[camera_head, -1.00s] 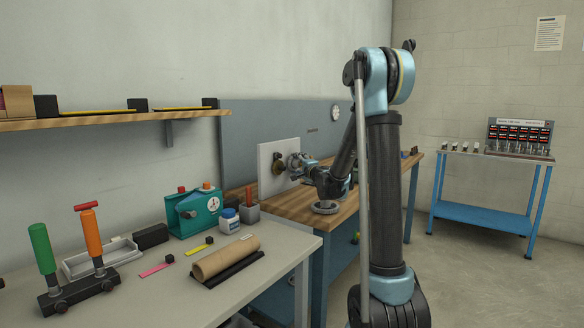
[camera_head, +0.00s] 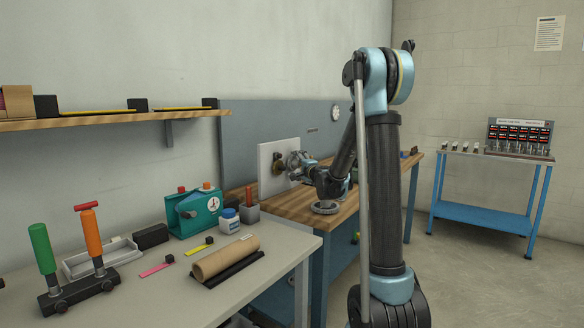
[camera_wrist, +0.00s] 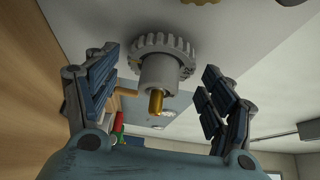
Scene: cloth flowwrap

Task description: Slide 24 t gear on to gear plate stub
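A grey toothed gear (camera_wrist: 161,58) with a long hub sits close against the pale gear plate (camera_wrist: 228,38) in the wrist view. A brass stub (camera_wrist: 156,101) shows out of the hub's near end, so the gear is around it. I cannot count its teeth. My gripper (camera_wrist: 160,61) is open, with one finger on each side of the hub and a gap to both. In the head view the gear plate (camera_head: 265,170) stands upright on the bench, and my gripper (camera_head: 294,163) is in front of it, partly hiding the gear.
A brass gear (camera_wrist: 200,2) shows at the top edge of the wrist view. A larger grey gear (camera_head: 325,207) lies on the wooden bench (camera_head: 292,207) below my wrist. A teal gauge box (camera_head: 193,211), a white jar (camera_head: 229,220) and a cardboard tube (camera_head: 224,257) stand on the nearer table.

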